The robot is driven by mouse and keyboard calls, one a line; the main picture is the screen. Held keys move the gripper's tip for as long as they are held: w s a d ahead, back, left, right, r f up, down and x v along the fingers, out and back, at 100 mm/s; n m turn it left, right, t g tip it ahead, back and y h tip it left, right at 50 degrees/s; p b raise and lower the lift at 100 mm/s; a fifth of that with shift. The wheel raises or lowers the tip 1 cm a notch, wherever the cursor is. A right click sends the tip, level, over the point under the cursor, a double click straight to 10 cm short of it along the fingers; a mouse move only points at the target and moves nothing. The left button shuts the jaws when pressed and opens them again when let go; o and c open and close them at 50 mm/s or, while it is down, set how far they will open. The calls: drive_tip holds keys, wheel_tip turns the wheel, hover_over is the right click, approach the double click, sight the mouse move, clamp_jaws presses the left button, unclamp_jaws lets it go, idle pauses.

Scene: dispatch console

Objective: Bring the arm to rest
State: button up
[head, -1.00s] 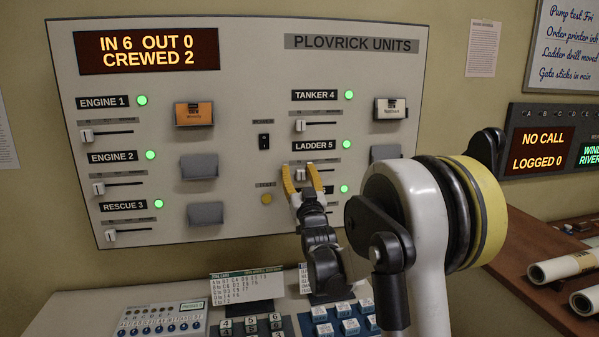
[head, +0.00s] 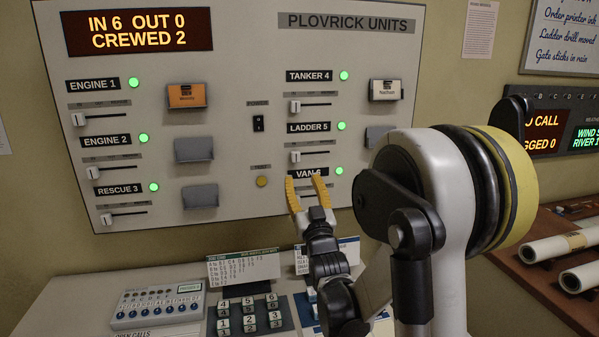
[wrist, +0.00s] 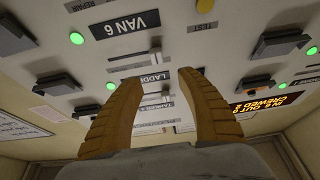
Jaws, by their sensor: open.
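My gripper (head: 307,192) is open and empty in the head view. Its yellow fingers point up in front of the lower part of the units panel (head: 240,135), by the VAN 6 label (head: 308,174), which they partly cover. In the wrist view my gripper (wrist: 160,100) shows two spread yellow fingers with nothing between them, and the panel with the VAN 6 label (wrist: 119,25) lies beyond. I cannot tell the exact gap between the fingertips and the panel. The VAN 6 slider is hidden in the head view.
Below the panel is a desk with a keypad (head: 249,317), a blue-button box (head: 158,305) and a standing card (head: 243,268). At right are a call display (head: 545,132) and rolled papers (head: 560,243) on a brown shelf. The panel's grey card holders (head: 194,149) stick out.

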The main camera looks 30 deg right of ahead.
drive_tip(key=shift+s+a+f, duration=0.1)
idle(0.5)
drive_tip(key=s+a+f+n+g+y+b, duration=0.2)
drive_tip(key=s+a+f+g+y+b, duration=0.15)
drive_tip(key=s+a+f+g, duration=0.6)
drive_tip(key=s+a+f+g+y+b, duration=0.1)
drive_tip(key=s+a+f, duration=0.3)
drive_tip(key=s, duration=0.5)
drive_tip(key=s+a+f+n+g+y, duration=0.1)
drive_tip(key=s+a+f+g, duration=0.3)
drive_tip(key=s, duration=0.6)
wheel_tip(320, 180, down, 2)
drive_tip(key=shift+a+f+y+b, duration=0.15)
drive_tip(key=shift+a+y+b, duration=0.2)
drive_tip(key=shift+a, duration=0.05)
idle(0.7)
